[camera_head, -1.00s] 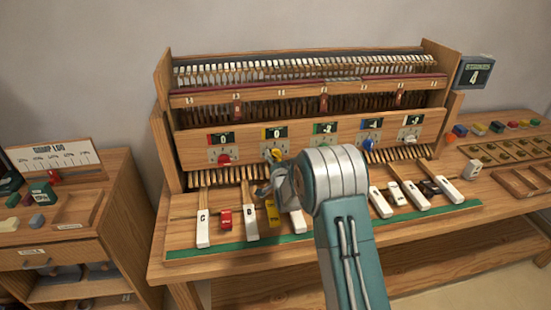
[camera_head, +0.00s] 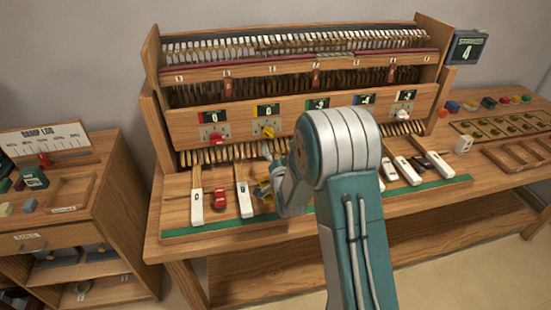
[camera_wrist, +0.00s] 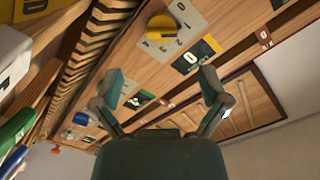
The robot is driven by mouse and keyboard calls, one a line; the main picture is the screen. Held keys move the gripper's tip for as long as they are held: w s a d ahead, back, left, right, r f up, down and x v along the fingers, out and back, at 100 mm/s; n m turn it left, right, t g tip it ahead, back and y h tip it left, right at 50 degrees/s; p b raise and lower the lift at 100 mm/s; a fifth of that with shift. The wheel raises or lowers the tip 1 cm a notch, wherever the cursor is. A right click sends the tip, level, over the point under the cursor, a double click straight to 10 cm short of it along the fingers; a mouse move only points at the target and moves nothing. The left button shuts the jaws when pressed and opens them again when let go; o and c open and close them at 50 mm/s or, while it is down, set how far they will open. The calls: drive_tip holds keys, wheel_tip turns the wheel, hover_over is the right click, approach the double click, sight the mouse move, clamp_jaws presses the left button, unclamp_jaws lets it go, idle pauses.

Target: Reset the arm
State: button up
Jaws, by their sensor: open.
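My arm shows in the head view with its teal and white elbow at the front, hiding the middle of the piano. My gripper (camera_head: 264,172) is in front of the keys, left of the elbow and below the yellow dial (camera_head: 268,131). In the wrist view my gripper (camera_wrist: 164,88) has its two fingers spread apart with nothing between them. The dial panel (camera_wrist: 112,55) lies beyond the fingers, tilted, and the yellow dial also shows there (camera_wrist: 161,28).
A cabinet (camera_head: 115,185) stands at the left. Trays (camera_head: 525,152) and coloured blocks are at right.

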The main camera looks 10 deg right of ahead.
drive_tip(key=shift+s, duration=1.1)
drive_tip(key=s+r+n+g, duration=0.4)
drive_tip(key=s+r+g, duration=0.2)
drive_tip(key=s+r, duration=0.55)
drive_tip(key=s+r+n+g, duration=0.3)
drive_tip(key=s+n+g, duration=0.2)
drive_tip(key=s, duration=2)
drive_tip(key=shift+r+g, duration=0.2)
drive_tip(key=shift+g, duration=0.5)
